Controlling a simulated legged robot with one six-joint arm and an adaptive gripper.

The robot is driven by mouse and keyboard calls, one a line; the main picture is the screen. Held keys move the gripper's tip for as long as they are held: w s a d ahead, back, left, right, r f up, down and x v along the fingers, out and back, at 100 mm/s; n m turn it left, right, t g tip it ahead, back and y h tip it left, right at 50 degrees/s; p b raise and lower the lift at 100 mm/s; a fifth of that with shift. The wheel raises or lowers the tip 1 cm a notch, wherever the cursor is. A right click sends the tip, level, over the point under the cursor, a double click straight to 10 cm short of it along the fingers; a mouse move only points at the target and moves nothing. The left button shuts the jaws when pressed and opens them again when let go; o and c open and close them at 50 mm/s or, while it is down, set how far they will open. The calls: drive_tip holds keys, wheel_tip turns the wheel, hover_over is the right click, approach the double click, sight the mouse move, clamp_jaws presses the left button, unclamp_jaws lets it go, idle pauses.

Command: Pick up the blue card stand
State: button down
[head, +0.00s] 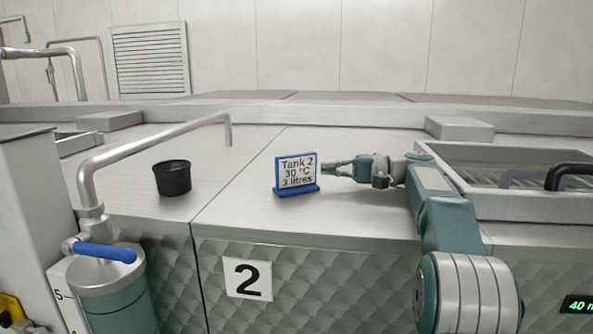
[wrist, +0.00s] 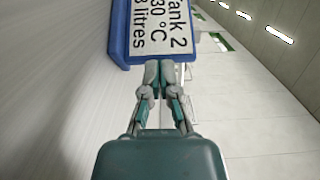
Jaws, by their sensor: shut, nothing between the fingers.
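The blue card stand (head: 297,189) stands upright on the steel top in the middle of the head view. It holds a white card reading "Tank 2, 30 °C, 3 litres". In the wrist view the card stand (wrist: 122,40) fills the upper middle, turned sideways. My gripper (head: 326,168) is just to the right of the stand in the head view. Its fingers (wrist: 160,72) are together with nothing between them, with their tips at the stand's near edge in the wrist view. I cannot tell whether they touch it.
A black cup (head: 173,178) stands left of the card stand, under a bent steel pipe (head: 150,138). A blue-handled valve (head: 105,251) is at lower left. A steel basin (head: 520,208) is on the right. The steel top around the stand is clear.

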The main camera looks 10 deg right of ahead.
sight(290, 173)
drive_tip(key=x, duration=1)
drive_tip(key=shift+a, duration=0.45)
drive_tip(key=shift+s+d, duration=0.35)
drive_tip(key=shift+s, duration=0.25)
drive_tip(key=shift+s+d, duration=0.35)
drive_tip(key=shift+s, duration=0.25)
drive_tip(key=shift+s+d, duration=0.3)
drive_tip(key=shift+s, duration=0.45)
